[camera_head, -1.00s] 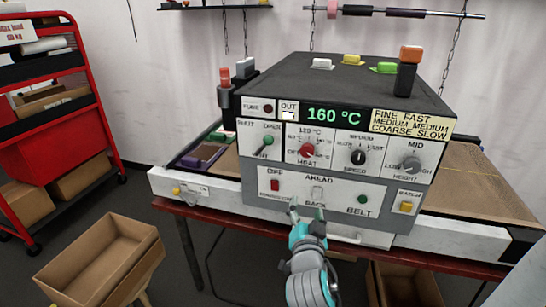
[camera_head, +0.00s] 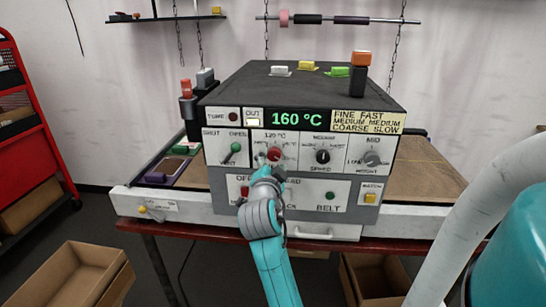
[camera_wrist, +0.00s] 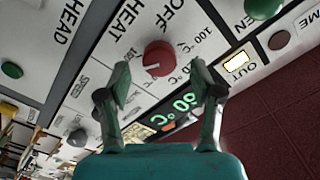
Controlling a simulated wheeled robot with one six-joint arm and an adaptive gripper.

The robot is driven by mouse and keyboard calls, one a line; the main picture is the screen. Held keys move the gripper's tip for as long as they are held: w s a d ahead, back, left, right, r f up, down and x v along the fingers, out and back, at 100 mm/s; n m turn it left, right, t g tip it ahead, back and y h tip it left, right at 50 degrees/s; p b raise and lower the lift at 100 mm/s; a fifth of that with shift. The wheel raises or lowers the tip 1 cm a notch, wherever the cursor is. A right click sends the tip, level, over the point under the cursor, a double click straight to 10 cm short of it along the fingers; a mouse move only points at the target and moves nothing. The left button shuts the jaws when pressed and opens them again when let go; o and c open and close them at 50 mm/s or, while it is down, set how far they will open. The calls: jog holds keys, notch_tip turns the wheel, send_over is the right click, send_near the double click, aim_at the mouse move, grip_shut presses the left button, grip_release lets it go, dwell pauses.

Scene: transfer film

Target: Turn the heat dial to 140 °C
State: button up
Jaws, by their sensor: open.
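The red heat dial (camera_head: 274,154) is on the front panel of the grey machine, with a scale and the word HEAT around it. In the wrist view the dial (camera_wrist: 158,58) shows a white pointer line and sits just beyond and between my fingertips. The green display (camera_head: 298,118) reads 160 °C. My gripper (camera_wrist: 163,80) is open, its two fingers apart on either side of the dial. I cannot tell whether they touch it. In the head view my gripper (camera_head: 270,174) is just below the dial and hides part of the panel under it.
The green shut/open knob (camera_head: 236,148) is left of the dial, and the black speed knob (camera_head: 323,156) is right of it. A red switch (camera_head: 244,191) lies below left. Cardboard boxes (camera_head: 80,275) stand on the floor.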

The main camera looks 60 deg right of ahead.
aim_at(274, 156)
jog(key=shift+x, duration=1.85)
jog(key=c, duration=1.1)
